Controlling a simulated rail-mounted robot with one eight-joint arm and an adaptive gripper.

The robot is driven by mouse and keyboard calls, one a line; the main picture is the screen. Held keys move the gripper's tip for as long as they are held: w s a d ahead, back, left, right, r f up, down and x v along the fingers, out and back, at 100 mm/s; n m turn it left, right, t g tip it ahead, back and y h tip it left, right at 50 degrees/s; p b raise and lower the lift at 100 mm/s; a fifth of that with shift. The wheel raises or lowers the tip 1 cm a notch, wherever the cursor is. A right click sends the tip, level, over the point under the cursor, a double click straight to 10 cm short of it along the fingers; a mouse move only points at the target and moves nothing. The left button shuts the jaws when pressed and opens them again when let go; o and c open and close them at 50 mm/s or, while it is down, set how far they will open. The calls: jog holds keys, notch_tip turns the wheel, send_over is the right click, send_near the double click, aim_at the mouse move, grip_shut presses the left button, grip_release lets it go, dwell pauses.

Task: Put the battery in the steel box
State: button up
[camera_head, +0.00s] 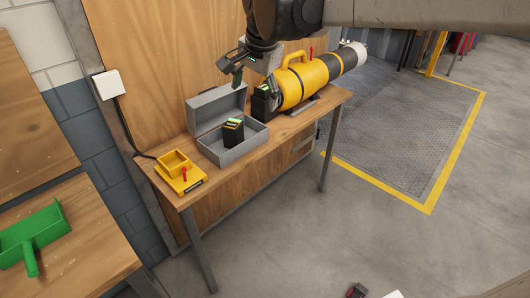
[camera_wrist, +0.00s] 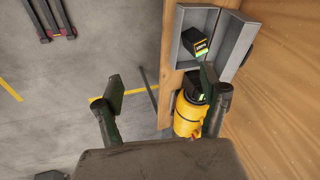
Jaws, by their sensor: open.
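A black battery with a yellow-green label (camera_head: 233,131) stands inside the open grey steel box (camera_head: 236,154). The box's lid is raised at the back. In the wrist view the battery (camera_wrist: 195,43) also shows inside the box (camera_wrist: 206,16). My gripper (camera_head: 256,80) is open and empty above the bench, behind and to the right of the box, near the yellow sprayer's black end. In the wrist view my gripper (camera_wrist: 162,80) has its fingers wide apart, and its right finger overlaps the area between box and sprayer. I cannot tell whether it touches anything.
The yellow sprayer (camera_head: 301,82) lies right of the box, with a black block (camera_head: 262,104) at its near end. A yellow charger-like tray (camera_head: 180,173) with a red part sits at the left of the wooden bench (camera_head: 205,190). A green scoop-like tool (camera_head: 34,236) lies on another table.

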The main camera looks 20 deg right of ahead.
jog(key=s+f+n+t, duration=0.1)
jog(key=s+f+n, duration=0.4)
jog(key=s, duration=0.5)
jog(key=s+f+n+t, duration=0.2)
jog(key=s+f+n, duration=0.3)
jog(key=s, duration=0.6)
jog(key=shift+f+n, duration=0.2)
jog(key=shift+n, duration=0.2)
jog(key=shift+f, duration=0.1)
notch_tip(320, 180, down, 3)
jog(key=b, duration=0.3)
jog(key=shift+c, duration=0.5)
